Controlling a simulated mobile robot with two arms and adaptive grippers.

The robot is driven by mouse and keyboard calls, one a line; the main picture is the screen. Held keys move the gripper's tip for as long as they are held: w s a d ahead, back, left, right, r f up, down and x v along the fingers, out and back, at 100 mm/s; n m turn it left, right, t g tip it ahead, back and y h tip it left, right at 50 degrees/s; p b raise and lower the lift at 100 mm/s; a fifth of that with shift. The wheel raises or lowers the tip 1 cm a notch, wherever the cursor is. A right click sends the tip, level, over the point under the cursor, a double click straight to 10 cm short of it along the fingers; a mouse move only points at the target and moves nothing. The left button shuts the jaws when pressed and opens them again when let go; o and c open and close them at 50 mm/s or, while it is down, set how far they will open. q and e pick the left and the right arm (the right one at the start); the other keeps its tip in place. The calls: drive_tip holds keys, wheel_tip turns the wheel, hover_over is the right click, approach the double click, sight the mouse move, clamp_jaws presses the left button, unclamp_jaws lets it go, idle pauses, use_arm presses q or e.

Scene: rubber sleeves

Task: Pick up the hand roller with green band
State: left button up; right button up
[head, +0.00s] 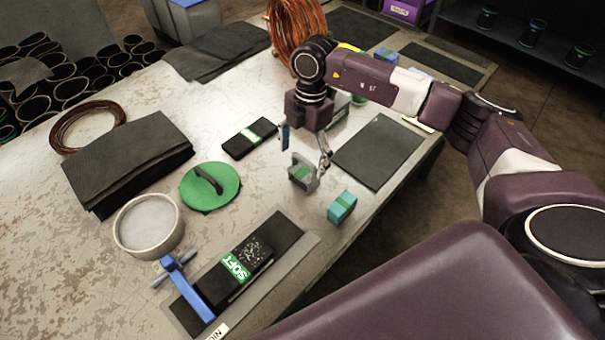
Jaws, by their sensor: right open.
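A small grey piece with a green band (301,174), which looks like the hand roller, stands on the worktable (255,190) near the middle of the view. My right gripper (305,146) points down just above and behind it, fingers spread apart with nothing between them. One finger reaches down near the piece's right side; I cannot tell whether it touches. My left gripper is not in view.
A teal block (342,207) is close on the right. A green disc with a handle (210,186), a black block with a green band (250,138) and a dark mat (377,150) lie around. A blue-handled tool (186,289) and a SOFT-labelled block (237,272) are in front.

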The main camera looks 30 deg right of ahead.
sight(303, 171)
drive_tip(key=f, duration=0.1)
drive_tip(key=s+f+p, duration=0.1)
drive_tip(key=f, duration=0.1)
drive_tip(key=f+p, duration=0.1)
drive_tip(key=f, duration=0.1)
drive_tip(key=shift+s+a+f, duration=0.15)
drive_tip(key=shift+a+f, duration=0.05)
drive_tip(key=shift+a, duration=0.15)
drive_tip(key=shift+f, duration=0.4)
drive_tip(key=c, duration=1.5)
